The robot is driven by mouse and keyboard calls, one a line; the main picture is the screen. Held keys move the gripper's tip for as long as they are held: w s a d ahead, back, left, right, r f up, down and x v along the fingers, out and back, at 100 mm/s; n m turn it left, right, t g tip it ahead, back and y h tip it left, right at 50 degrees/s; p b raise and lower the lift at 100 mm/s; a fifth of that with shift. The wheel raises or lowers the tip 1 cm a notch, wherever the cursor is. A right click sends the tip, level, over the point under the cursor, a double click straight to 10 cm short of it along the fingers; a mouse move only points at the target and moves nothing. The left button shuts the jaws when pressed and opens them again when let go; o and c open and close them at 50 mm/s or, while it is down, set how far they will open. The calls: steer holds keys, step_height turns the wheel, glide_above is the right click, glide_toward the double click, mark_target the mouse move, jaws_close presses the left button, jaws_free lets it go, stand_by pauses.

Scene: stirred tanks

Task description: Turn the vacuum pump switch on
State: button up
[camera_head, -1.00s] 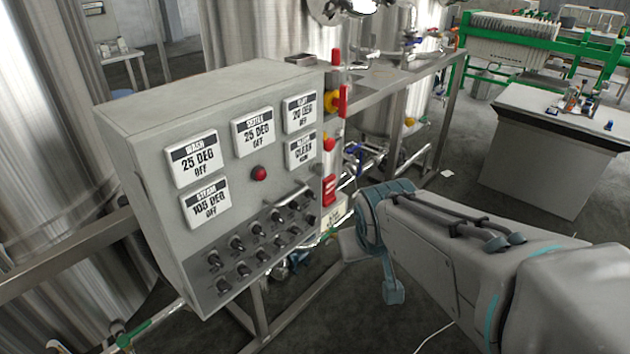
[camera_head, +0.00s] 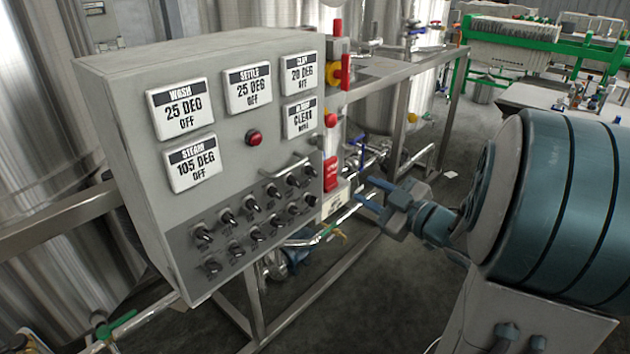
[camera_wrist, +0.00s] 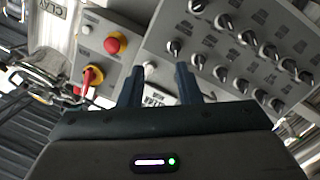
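The grey control box (camera_head: 230,100) stands at left centre in the head view. Its lower front carries a dark switch panel (camera_head: 215,262) with two rows of black rotary knobs. The small labels are unreadable, so I cannot tell which switch is the vacuum pump's. The wrist view shows the knobs (camera_wrist: 220,73) at upper right, with white pointer marks. My gripper (camera_head: 364,189) is right of the box, with its fingers pointing left towards it. The wrist view shows the two fingers (camera_wrist: 159,68) apart with nothing between them. They appear clear of the knobs.
A metal handle (camera_head: 287,166) juts out above the knobs. Pipes and frame legs (camera_head: 300,300) stand below. Steel tanks are behind.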

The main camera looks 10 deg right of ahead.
mark_target(316, 174)
steer(key=w+a, duration=0.3)
steer(key=w+a+y, duration=0.1)
steer(key=w+a, duration=0.2)
steer(key=w+a+n+y, duration=0.1)
steer(key=w+a, duration=0.1)
steer(key=w, duration=0.1)
steer(key=shift+w+a+f+b, duration=0.2)
steer(key=shift+a+f+b, duration=0.05)
steer(key=shift+a+b, duration=0.15)
jaws_close()
